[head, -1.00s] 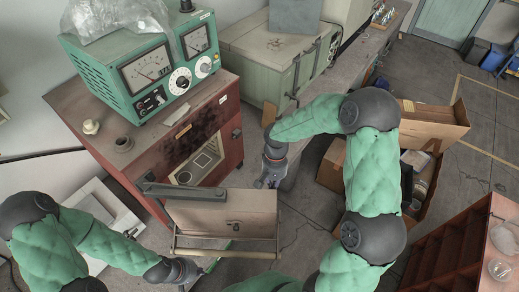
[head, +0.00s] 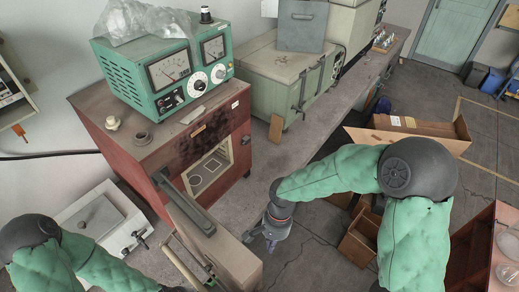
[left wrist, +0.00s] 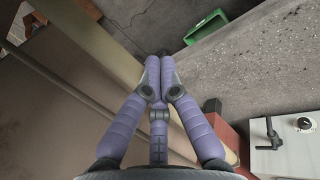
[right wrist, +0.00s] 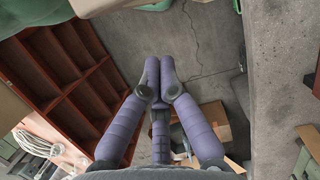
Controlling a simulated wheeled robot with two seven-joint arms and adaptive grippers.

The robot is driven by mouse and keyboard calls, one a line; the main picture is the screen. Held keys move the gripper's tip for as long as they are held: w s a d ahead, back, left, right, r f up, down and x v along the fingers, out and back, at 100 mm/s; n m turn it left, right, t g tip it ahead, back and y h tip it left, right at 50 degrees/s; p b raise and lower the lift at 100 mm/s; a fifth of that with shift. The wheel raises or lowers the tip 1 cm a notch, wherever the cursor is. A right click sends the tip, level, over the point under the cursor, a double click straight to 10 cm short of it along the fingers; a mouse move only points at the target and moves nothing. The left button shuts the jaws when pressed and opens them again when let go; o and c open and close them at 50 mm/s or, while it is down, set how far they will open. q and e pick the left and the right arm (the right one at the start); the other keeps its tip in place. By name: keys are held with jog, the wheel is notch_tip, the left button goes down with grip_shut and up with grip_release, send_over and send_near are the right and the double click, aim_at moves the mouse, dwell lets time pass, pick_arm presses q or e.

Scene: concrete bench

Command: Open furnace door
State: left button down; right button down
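The red furnace (head: 150,150) stands at left centre in the head view. Its front opening (head: 208,170) is uncovered and shows a pale interior. The beige furnace door (head: 228,262) stands swung out from the front, with a dark arm (head: 187,205) along its top and a handle bar (head: 186,262) on its outer side. My right gripper (head: 270,242) is just right of the door's free end; contact is unclear. Its fingers (right wrist: 154,68) are together and empty. My left fingers (left wrist: 158,62) are also together and empty, beside the door and its bar (left wrist: 75,88).
A teal meter box (head: 165,75) sits on the furnace. A white device (head: 100,222) stands to its left. Right are a green chest (head: 265,75) on the bench, cardboard boxes (head: 415,135) and a red-brown shelf (head: 470,250).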

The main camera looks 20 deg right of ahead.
jog(key=shift+s+a, duration=0.1)
dwell(0.3)
jog(key=v, duration=1.2)
